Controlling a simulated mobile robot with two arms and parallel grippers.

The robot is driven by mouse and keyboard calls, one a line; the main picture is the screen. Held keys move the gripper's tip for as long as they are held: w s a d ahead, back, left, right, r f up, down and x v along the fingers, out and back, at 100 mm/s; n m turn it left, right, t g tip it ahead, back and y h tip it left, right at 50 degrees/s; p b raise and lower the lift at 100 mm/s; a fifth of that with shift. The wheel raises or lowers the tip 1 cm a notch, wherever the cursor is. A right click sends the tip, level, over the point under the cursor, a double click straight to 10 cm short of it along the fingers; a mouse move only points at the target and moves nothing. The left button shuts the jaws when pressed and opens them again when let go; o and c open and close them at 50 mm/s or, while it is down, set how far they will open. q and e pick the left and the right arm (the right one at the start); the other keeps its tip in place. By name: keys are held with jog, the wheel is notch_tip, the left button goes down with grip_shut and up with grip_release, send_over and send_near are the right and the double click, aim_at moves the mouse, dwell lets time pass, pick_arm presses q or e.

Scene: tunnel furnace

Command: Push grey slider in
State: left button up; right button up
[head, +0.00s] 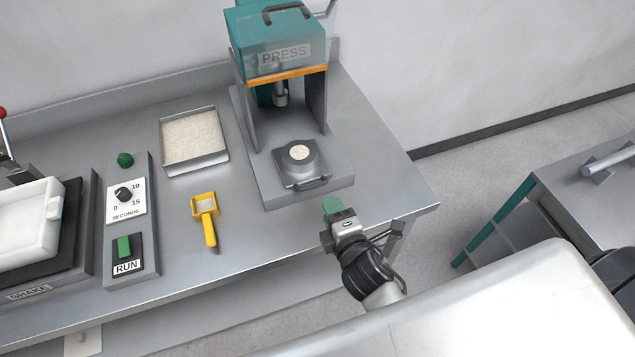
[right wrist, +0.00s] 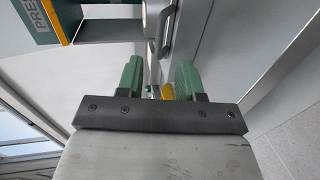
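The grey slider (head: 291,182) is a flat plate with a dark bar handle (head: 312,184) at its front edge. It lies on the press base and carries a round grey die (head: 300,153) with pale material in its top. It stands forward of the press ram (head: 281,95). The handle also shows in the right wrist view (right wrist: 168,32). My right gripper (head: 336,205) is just in front of the press base, to the lower right of the handle and apart from it. Its green fingers are spread with nothing between them (right wrist: 159,78). My left gripper is not in view.
The teal press (head: 275,40) stands at the back of the steel bench (head: 385,150). A yellow scoop (head: 206,220), a tray of white grains (head: 194,138) and a RUN panel (head: 130,215) lie to the left. The bench's right end is clear.

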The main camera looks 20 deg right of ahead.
aim_at(317, 185)
jog(key=p+x, duration=0.1)
jog(key=x, duration=0.8)
jog(key=shift+w+f, duration=0.1)
jog(key=shift+w, duration=0.2)
grip_shut()
